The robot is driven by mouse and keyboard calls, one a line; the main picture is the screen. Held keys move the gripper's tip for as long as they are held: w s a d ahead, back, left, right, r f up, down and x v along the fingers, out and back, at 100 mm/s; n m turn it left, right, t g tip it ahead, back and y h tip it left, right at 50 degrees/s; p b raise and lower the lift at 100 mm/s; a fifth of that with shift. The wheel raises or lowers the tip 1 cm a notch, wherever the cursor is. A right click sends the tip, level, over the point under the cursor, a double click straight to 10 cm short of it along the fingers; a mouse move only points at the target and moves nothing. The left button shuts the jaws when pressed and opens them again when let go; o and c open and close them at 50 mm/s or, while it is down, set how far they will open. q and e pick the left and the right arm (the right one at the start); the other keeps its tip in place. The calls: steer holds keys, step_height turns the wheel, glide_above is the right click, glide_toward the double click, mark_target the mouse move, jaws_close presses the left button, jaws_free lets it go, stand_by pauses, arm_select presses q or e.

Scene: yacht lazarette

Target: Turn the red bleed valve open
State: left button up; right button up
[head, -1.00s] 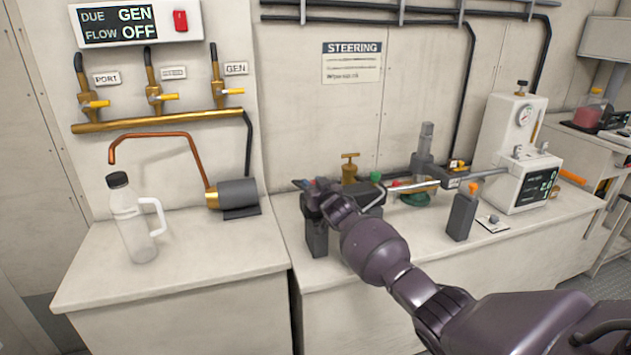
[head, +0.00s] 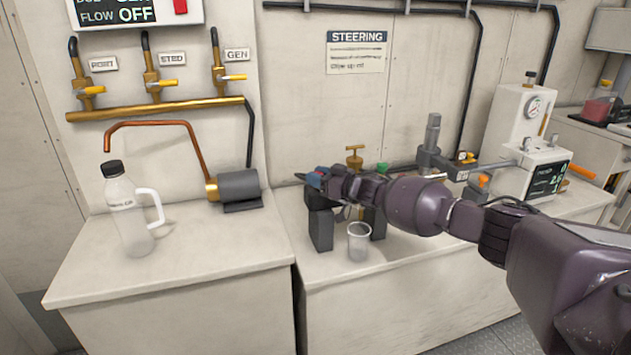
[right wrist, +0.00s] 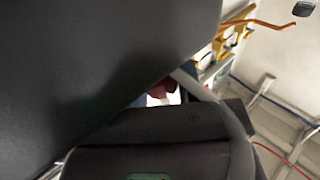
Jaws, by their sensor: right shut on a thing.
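The red bleed valve shows only as a small red bit (head: 318,171) beside a blue bit, on top of the left dark grey block on the right-hand bench. My right gripper (head: 325,182) is at this spot and shut on the red valve; its fingers hide most of it. In the right wrist view a small dark red piece (right wrist: 163,88) shows between the large dark finger surfaces. How far the valve is turned cannot be told. My left gripper is not in view.
A clear cup (head: 359,243) stands between the dark grey blocks, below my right wrist. A brass T-handled fitting (head: 354,157) stands behind. A white gauge unit (head: 517,120) is at right. A white-handled bottle (head: 130,212) stands on the left bench, whose front is clear.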

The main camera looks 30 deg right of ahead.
steer(key=shift+f+n+y+b, duration=0.2)
steer(key=shift+n+y+b, duration=0.1)
steer(key=shift+y+b, duration=0.1)
steer(key=shift+g, duration=0.3)
steer(key=shift+r+n+y, duration=0.3)
steer(key=shift+y, duration=0.1)
steer(key=o, duration=0.9)
steer(key=shift+f, duration=0.1)
